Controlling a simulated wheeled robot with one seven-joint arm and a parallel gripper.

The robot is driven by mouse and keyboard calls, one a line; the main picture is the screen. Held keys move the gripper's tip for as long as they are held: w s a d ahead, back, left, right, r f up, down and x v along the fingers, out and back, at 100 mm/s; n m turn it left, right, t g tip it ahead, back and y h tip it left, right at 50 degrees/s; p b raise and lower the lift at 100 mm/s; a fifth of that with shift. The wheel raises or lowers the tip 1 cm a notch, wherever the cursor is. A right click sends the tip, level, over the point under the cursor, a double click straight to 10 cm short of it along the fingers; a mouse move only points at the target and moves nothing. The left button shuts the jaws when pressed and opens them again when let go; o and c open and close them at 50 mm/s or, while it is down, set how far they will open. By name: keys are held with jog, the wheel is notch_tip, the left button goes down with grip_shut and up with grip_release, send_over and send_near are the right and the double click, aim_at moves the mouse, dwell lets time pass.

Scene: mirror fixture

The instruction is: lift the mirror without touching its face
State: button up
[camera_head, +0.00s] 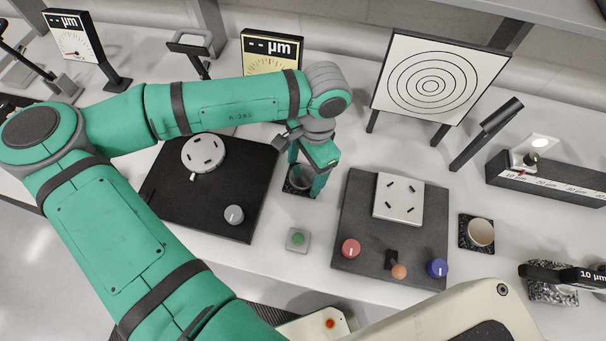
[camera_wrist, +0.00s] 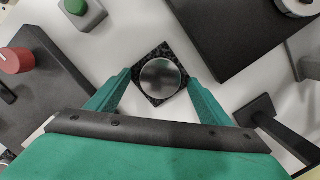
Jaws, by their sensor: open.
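The round mirror (camera_wrist: 160,78) lies face up on a dark speckled square pad (camera_wrist: 149,49) in the wrist view. Its face looks grey and reflective. In the head view the mirror (camera_head: 300,176) is partly hidden by my gripper (camera_head: 306,173). My gripper's two green fingers also show in the wrist view (camera_wrist: 159,80). They are open and empty, one on each side of the mirror in that picture. I cannot tell how far their tips are above the pad. No contact with the mirror's face is visible.
A black plate with a round white mount (camera_head: 203,153) stands left of the pad. A dark plate with a white square mount (camera_head: 398,199) and coloured knobs stands right. A green button (camera_head: 298,238) is in front. A target board (camera_head: 438,78) stands behind. Another round piece (camera_head: 481,232) sits farther right.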

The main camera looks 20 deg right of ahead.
jog(key=c, duration=1.2)
